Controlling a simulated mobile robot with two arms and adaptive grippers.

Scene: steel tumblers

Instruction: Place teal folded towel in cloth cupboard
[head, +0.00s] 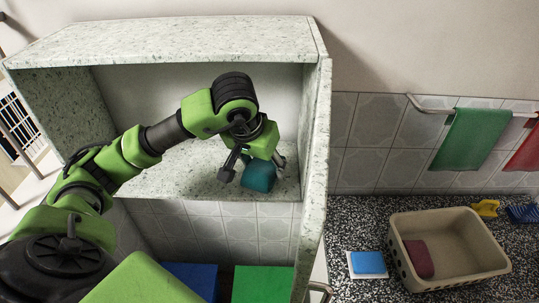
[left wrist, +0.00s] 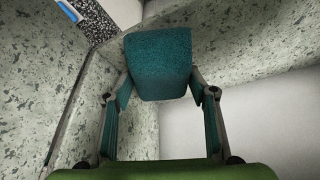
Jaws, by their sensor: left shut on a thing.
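The teal folded towel (head: 260,177) is in my left gripper (head: 254,168), inside the open-fronted, pale green speckled cupboard (head: 314,140). It is near the cupboard's right wall and above the front part of its floor (head: 165,180). I cannot tell whether it touches the floor. In the left wrist view the towel (left wrist: 158,62) sits between the two fingertips of the left gripper (left wrist: 160,88), with the speckled walls around it. My right gripper is not in view.
Right of the cupboard, a dark speckled counter (head: 350,225) holds a beige basin (head: 455,268) with a dark red cloth (head: 418,258) and a blue sponge (head: 368,262). A green towel (head: 470,138) hangs on a wall rail. The cupboard's left part is empty.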

